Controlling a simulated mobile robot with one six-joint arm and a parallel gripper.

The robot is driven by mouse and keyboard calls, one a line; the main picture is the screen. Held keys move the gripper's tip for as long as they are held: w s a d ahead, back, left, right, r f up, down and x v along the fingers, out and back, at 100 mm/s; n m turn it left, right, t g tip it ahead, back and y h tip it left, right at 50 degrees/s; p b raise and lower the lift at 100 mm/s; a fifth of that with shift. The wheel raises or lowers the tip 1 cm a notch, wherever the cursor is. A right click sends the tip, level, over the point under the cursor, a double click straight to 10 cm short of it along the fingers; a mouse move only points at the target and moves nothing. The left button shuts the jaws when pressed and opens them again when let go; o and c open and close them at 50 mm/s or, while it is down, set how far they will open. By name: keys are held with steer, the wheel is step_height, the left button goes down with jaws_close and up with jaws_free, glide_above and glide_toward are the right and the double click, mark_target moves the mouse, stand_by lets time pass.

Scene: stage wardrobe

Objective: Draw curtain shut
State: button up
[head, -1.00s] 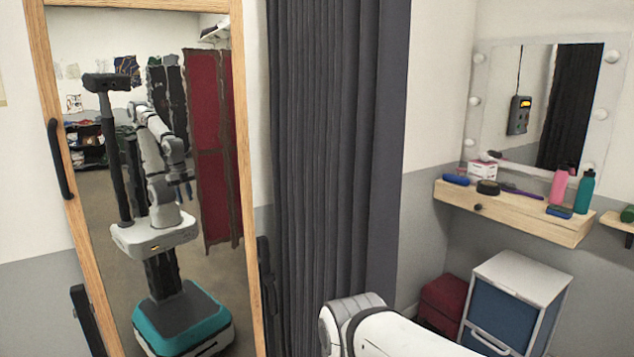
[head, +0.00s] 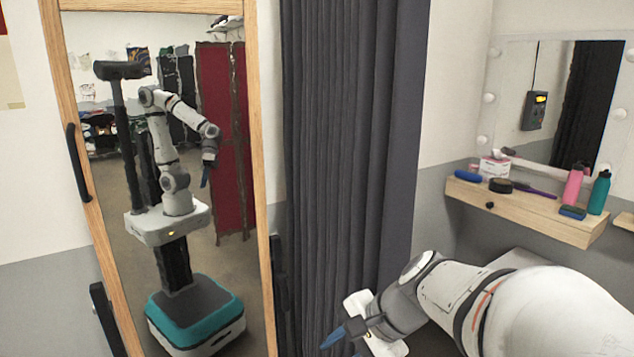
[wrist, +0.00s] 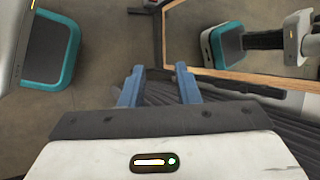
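The dark grey curtain (head: 350,130) hangs in a bunch of vertical pleats between the mirror and the right-hand wall corner. Its lower part is partly hidden by my arm. My gripper (head: 346,340) is low in the head view, in front of the lower curtain, with blue fingertips pointing left. In the wrist view, dark pleated cloth of the curtain (wrist: 225,125) shows below and right of the fingers. The two blue fingers of my gripper (wrist: 158,78) are apart, with no cloth clearly held between them. I cannot tell whether they touch it.
A wood-framed mirror (head: 262,150) with a black handle stands left of the curtain and reflects me. At the right, a wooden shelf (head: 520,212) holds bottles and small items under a lit-style mirror (head: 510,110).

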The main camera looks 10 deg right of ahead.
steer(key=w+d+r+m+t+y+p, duration=0.2)
steer(key=w+d+r+m+t, duration=0.2)
steer(key=w+r+m, duration=0.25)
steer(key=m+t+h+p, duration=0.2)
steer(key=m+t+p, duration=0.1)
steer(key=m+t, duration=0.85)
glide_toward(409, 198)
steer(key=shift+m+g, duration=0.9)
steer(key=shift+g, duration=0.05)
steer(key=w, duration=0.1)
steer(key=w+a+r, duration=0.1)
steer(key=w, duration=0.2)
steer(key=shift+w+a+r, duration=0.15)
steer(key=shift+a+r, duration=0.15)
steer(key=shift+w+r, duration=0.1)
steer(key=shift+w, duration=0.2)
steer(key=p+x, duration=0.1)
steer(key=x, duration=0.6)
jaws_close()
